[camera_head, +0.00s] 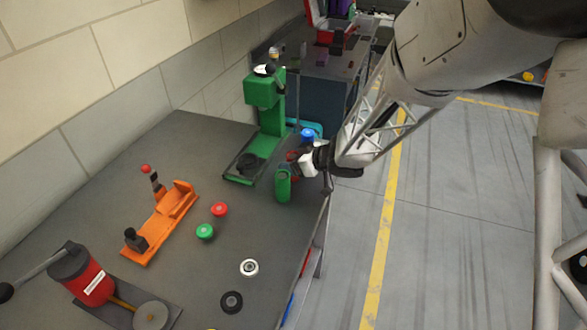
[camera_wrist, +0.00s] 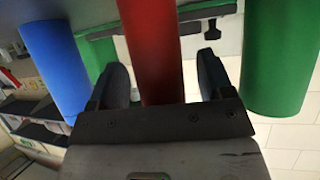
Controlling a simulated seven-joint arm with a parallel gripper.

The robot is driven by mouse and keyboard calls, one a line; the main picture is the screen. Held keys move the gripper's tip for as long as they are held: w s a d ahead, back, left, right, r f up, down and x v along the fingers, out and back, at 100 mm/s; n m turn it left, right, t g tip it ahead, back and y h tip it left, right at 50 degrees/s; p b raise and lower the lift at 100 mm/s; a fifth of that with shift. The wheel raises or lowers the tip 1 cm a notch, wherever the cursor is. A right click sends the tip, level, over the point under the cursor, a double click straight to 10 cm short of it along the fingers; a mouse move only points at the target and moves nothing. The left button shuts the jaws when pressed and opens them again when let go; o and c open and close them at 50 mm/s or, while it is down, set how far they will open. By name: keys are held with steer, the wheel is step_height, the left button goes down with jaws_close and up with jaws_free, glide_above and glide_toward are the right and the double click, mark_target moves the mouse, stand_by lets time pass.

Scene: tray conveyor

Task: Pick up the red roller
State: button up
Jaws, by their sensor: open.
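The red roller (camera_wrist: 150,45) stands between the two open fingers of my gripper (camera_wrist: 160,72) in the wrist view. Gaps show on both sides of it, and neither finger visibly presses on it. In the head view the red roller (camera_head: 292,155) is mostly hidden behind my gripper (camera_head: 299,160), with only a bit of red showing. A blue roller (camera_wrist: 55,70) is on the left in the wrist view, and a green roller (camera_wrist: 280,60) is on the right. In the head view the green roller (camera_head: 283,186) is in front of my gripper and the blue roller (camera_head: 307,133) is behind it.
A green press (camera_head: 268,115) stands just left of my gripper. An orange fixture (camera_head: 160,225), red and green buttons, rings and a red lever machine (camera_head: 88,280) are on the dark table (camera_head: 200,140). Its right edge runs close to the rollers.

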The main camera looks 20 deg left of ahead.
steer(key=c, duration=1.1)
steer(key=shift+r, duration=0.15)
steer(key=shift+c, duration=0.2)
steer(key=shift+r, duration=4.9)
